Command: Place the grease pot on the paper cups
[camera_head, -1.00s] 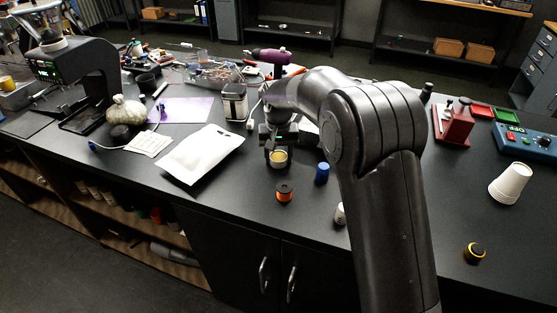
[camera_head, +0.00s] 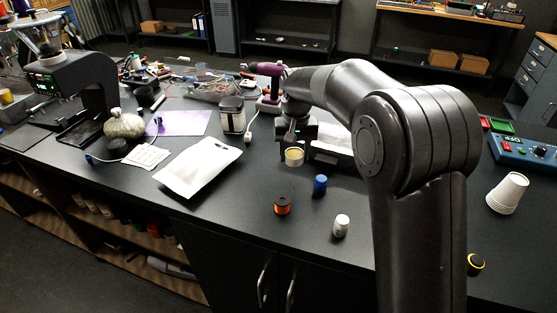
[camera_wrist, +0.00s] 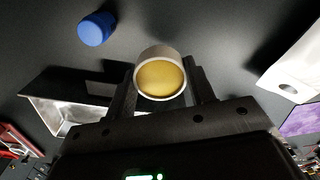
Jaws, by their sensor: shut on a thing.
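The grease pot (camera_head: 294,158) is a small pale round pot with yellow grease showing in its open top. It is upright between the fingers of my gripper (camera_head: 295,148), which is shut on it, and seems to be held above the bench. The wrist view shows the pot (camera_wrist: 160,77) between the two dark fingers, its yellow top facing the camera. The paper cups (camera_head: 508,193) are a white nested stack, standing upside down and slightly tilted at the right of the bench, well apart from my gripper. My arm stands between them in the head view.
A blue cylinder (camera_head: 320,185), an orange spool (camera_head: 282,206) and a white bottle (camera_head: 341,226) stand in front of my gripper. A white pouch (camera_head: 200,167) lies to the left. A blue control box (camera_head: 526,150) is behind the cups.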

